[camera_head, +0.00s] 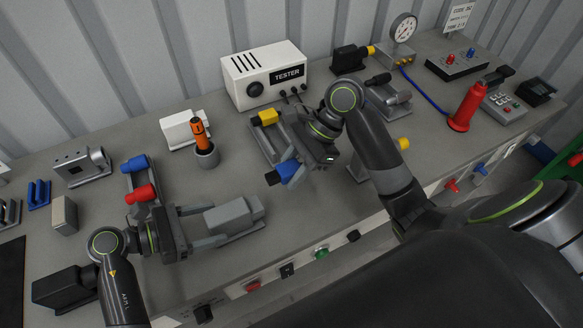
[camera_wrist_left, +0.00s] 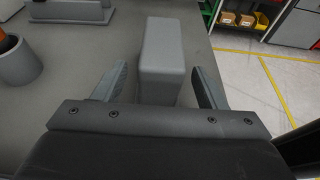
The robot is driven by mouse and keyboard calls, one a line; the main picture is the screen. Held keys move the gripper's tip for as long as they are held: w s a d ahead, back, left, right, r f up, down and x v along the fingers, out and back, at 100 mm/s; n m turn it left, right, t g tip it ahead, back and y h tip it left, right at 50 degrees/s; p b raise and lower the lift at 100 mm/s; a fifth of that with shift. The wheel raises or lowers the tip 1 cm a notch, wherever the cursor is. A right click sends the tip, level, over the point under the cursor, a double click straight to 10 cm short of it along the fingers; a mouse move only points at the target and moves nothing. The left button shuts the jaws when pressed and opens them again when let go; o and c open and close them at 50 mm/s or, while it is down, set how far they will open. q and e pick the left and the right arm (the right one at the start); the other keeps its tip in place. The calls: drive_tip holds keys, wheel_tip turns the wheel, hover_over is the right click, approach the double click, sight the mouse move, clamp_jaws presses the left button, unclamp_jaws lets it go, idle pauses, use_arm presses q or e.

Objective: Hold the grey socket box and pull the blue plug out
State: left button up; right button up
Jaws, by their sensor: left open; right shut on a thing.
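The grey socket box (camera_head: 232,215) stands on the bench at front centre. In the left wrist view the grey box (camera_wrist_left: 162,50) lies between the two fingers of my left gripper (camera_wrist_left: 160,80), with a gap on each side. My left gripper (camera_head: 225,225) is open around the box in the head view. The blue plug (camera_head: 288,171) is shut in my right gripper (camera_head: 288,165), with its black end pointing left and down. The plug is apart from the grey box, to its upper right. The right arm hides part of the plug.
A red handle (camera_head: 140,194) and an orange screwdriver in a grey cup (camera_head: 206,157) stand left of centre. A yellow-ended part (camera_head: 266,118) and the white tester (camera_head: 264,76) are behind. The red, green and black buttons line the bench front (camera_head: 320,254).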

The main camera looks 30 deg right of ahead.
use_arm(q)
drive_tip(key=v, duration=0.9)
drive_tip(key=shift+d, duration=0.1)
